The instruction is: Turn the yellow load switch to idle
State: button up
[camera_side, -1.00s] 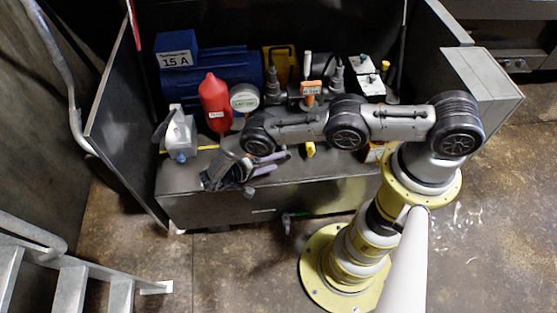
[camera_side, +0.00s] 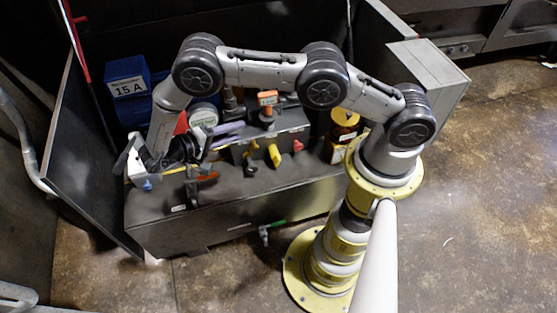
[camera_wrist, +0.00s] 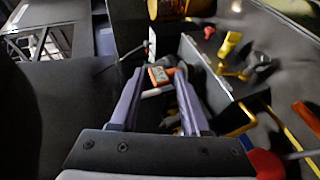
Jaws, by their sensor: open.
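The yellow load switch (camera_side: 275,155) is a yellow lever on the front of a dark grey control box (camera_side: 285,125), between a black knob (camera_side: 250,170) and a red knob (camera_side: 298,145). In the wrist view the yellow switch (camera_wrist: 229,45) is at upper right, outside my fingers. My gripper (camera_side: 241,132) is open and empty, left of the box and apart from the switch. In the wrist view my gripper's two purple-grey fingers (camera_wrist: 160,74) are spread, with an orange tag (camera_wrist: 158,75) showing between their tips. The switch's markings are too small to read.
The orange tag (camera_side: 267,98) stands atop the box. A yellow canister (camera_side: 344,124) stands right. An orange-handled tool (camera_side: 207,178) lies near the bench's front edge, where some bench top is clear.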

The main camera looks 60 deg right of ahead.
jog(key=w+d+r+m+t, duration=0.1)
jog(key=w+d+r+t, duration=0.25)
jog(key=d, duration=0.45)
jog(key=w+d+r+t+y, duration=0.1)
jog(key=w+d+r+t, duration=0.3)
jog(key=d, duration=0.4)
jog(key=w+d+r+m+t, duration=0.1)
jog(key=w+d+r+t, duration=0.15)
jog(key=d+t, duration=0.5)
jog(key=s+a+f+m+g+y, duration=0.1)
jog(key=s+a+f+y, duration=0.2)
jog(key=s, duration=0.5)
jog(key=s+a+f+g+y, duration=0.25)
jog(key=s+y, duration=0.25)
jog(key=s, duration=0.3)
jog(key=s+a+f+m+y, duration=0.15)
jog(key=s+a+y, duration=0.25)
jog(key=s, duration=0.4)
send_near(280, 160)
jog(key=shift+n, duration=0.35)
jog(key=x, duration=1)
jog(key=shift+w+f, duration=0.2)
jog(key=shift+f, duration=0.15)
jog(key=shift+c, duration=0.2)
